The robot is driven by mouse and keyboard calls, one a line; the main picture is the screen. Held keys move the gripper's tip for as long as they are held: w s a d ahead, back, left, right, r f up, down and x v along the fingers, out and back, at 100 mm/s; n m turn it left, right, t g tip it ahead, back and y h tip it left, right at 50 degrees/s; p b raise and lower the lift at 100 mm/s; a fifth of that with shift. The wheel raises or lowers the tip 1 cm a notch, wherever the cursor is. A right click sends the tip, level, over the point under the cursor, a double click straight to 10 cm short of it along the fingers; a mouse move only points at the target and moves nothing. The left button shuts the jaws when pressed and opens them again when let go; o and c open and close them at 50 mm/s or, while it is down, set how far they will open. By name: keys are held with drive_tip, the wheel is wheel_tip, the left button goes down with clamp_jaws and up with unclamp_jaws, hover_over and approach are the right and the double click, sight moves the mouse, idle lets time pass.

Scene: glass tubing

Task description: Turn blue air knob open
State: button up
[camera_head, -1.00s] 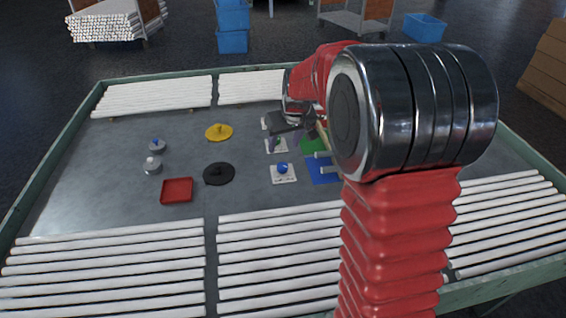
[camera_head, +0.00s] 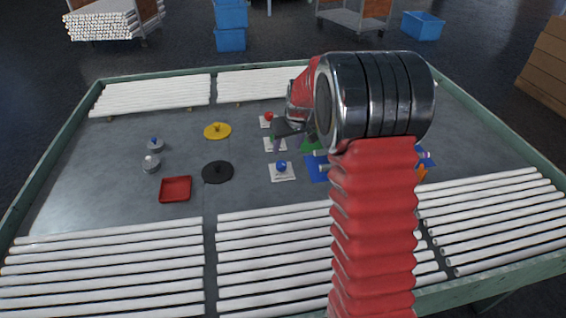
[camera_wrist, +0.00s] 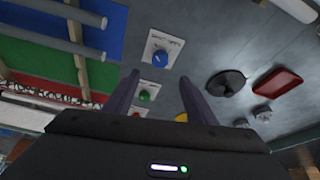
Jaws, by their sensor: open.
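The blue knob (camera_head: 281,166) sits on a white plate (camera_head: 287,178) on the grey table. In the wrist view the blue knob (camera_wrist: 160,57) lies just beyond the fingertips, roughly in line with the gap between them. My gripper (camera_wrist: 158,77) is open and empty. The green knob (camera_wrist: 144,96) shows between my fingers in the wrist view. A red knob (camera_head: 268,117) stands farther back.
A black disc (camera_head: 217,172), a yellow disc (camera_head: 217,130) and a red tray (camera_head: 175,189) lie to the left. White tubes (camera_head: 270,245) line the front. A blue panel (camera_head: 317,168) is close to the right of the blue knob.

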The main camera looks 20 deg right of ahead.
sight(282, 164)
drive_tip(key=x, duration=1.3)
drive_tip(key=shift+c, duration=0.2)
drive_tip(key=c, duration=0.9)
drive_tip(key=shift+d, duration=0.4)
drive_tip(key=shift+c, duration=0.5)
drive_tip(key=shift+a, duration=0.3)
